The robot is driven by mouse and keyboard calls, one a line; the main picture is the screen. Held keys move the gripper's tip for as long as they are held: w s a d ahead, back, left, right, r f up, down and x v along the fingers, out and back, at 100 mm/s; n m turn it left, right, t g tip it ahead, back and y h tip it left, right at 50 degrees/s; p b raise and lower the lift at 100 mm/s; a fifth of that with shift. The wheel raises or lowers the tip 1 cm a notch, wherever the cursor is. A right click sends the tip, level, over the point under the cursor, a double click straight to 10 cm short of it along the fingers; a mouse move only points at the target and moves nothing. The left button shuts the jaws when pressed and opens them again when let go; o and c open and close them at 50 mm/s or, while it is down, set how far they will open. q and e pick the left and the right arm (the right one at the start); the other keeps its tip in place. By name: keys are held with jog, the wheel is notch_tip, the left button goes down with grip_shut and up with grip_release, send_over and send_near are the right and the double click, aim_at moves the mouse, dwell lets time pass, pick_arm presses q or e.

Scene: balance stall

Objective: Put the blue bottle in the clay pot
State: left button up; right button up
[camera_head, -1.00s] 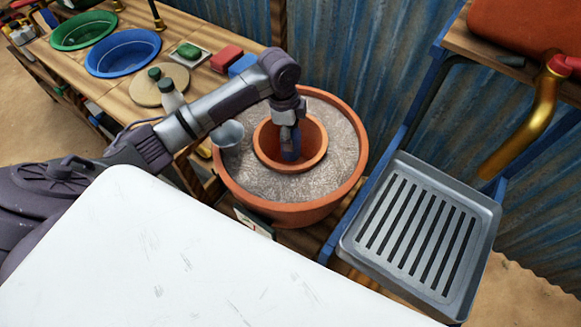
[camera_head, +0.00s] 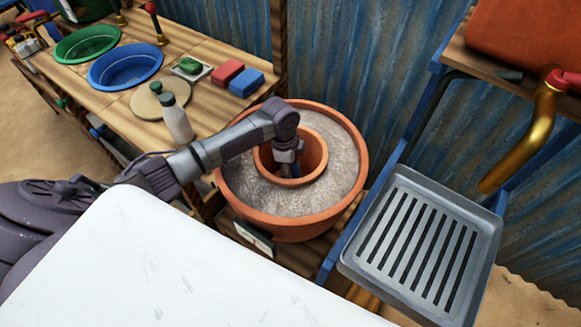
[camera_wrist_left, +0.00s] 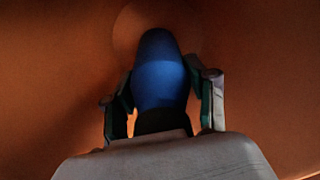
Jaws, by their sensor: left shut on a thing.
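The clay pot (camera_head: 318,153) is an inner orange-brown pot set in grey sand (camera_head: 344,150) inside a larger clay pot (camera_head: 226,195). My left gripper (camera_head: 287,168) reaches down into the inner pot from above. In the left wrist view the left gripper (camera_wrist_left: 162,98) is shut on the blue bottle (camera_wrist_left: 160,82), with clay walls all around. The bottle's far end is near the pot's bottom; I cannot tell whether it touches. In the head view the bottle is mostly hidden by the gripper and the rim. My right gripper is not in view.
A wooden table (camera_head: 95,88) at left holds a green basin (camera_head: 88,43), a blue basin (camera_head: 126,56), white bottles (camera_head: 178,122), and red (camera_head: 227,73) and blue (camera_head: 247,82) blocks. A slotted metal tray (camera_head: 470,215) stands right of the pots. A white surface (camera_head: 150,260) fills the front.

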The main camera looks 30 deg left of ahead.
pick_arm(q)
jog(key=o, duration=1.6)
jog(key=shift+f, duration=0.1)
jog(key=shift+c, duration=0.2)
jog(key=r, duration=0.4)
jog(key=a+r, duration=0.1)
jog(key=r, duration=0.7)
jog(key=shift+s+a+r, duration=0.15)
jog(key=shift+s+a, duration=0.05)
